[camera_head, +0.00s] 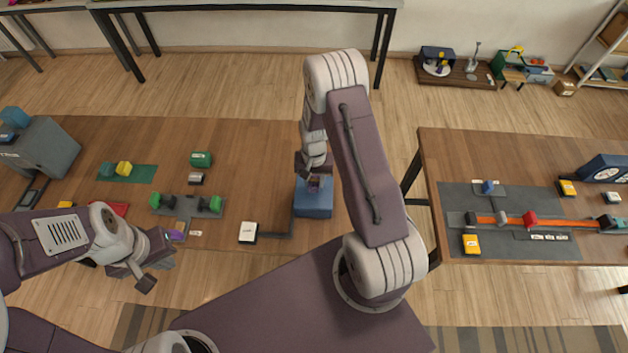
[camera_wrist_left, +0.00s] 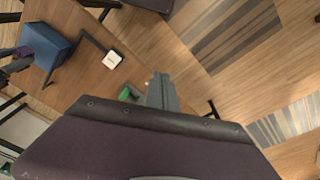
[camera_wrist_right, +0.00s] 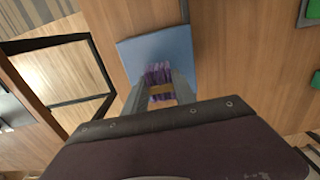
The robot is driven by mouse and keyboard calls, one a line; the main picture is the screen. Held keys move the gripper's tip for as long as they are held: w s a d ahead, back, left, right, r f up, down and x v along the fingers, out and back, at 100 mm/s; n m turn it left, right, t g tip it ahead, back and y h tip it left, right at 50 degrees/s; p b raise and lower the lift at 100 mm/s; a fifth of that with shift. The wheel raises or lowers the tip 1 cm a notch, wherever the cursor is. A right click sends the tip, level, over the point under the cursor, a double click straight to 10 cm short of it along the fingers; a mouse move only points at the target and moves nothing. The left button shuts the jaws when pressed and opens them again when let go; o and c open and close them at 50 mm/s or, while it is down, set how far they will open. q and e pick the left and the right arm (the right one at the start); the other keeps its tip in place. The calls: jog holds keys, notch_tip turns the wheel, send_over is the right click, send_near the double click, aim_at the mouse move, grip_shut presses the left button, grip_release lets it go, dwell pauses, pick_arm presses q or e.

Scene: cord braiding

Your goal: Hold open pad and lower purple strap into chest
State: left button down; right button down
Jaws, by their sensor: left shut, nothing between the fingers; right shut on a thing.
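The blue chest (camera_head: 313,208) stands on the left table near its right end; it also shows in the left wrist view (camera_wrist_left: 47,45) and the right wrist view (camera_wrist_right: 140,52). My right gripper (camera_head: 315,182) is shut on the purple strap (camera_wrist_right: 158,76), a bundle with a yellowish band, directly over the chest. I cannot tell how far the strap reaches inside. A small white-topped pad (camera_head: 248,231) lies left of the chest, near a dark bar on the table. My left gripper (camera_head: 152,268) is shut and empty by the table's front edge, left of the pad and apart from it.
Another table (camera_head: 460,160) with an orange cord stands at right, across a gap.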

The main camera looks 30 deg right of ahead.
dwell(0.4)
pick_arm(q)
jog(key=w+r+t, duration=0.2)
jog(key=w, duration=0.6)
pick_arm(e)
jog(key=shift+s, duration=0.1)
pick_arm(q)
jog(key=w+d+m, duration=0.2)
jog(key=w+d, duration=0.1)
jog(key=w, duration=0.1)
pick_arm(e)
jog(key=shift+w+f, duration=0.1)
jog(key=shift+w, duration=0.15)
jog(key=shift+s+d, duration=0.1)
jog(key=shift+s, duration=0.05)
pick_arm(q)
jog(key=m+g, duration=0.3)
jog(key=m, duration=0.2)
send_over(247, 231)
notch_tip(247, 231, down, 21)
jog(key=shift+f, duration=3.2)
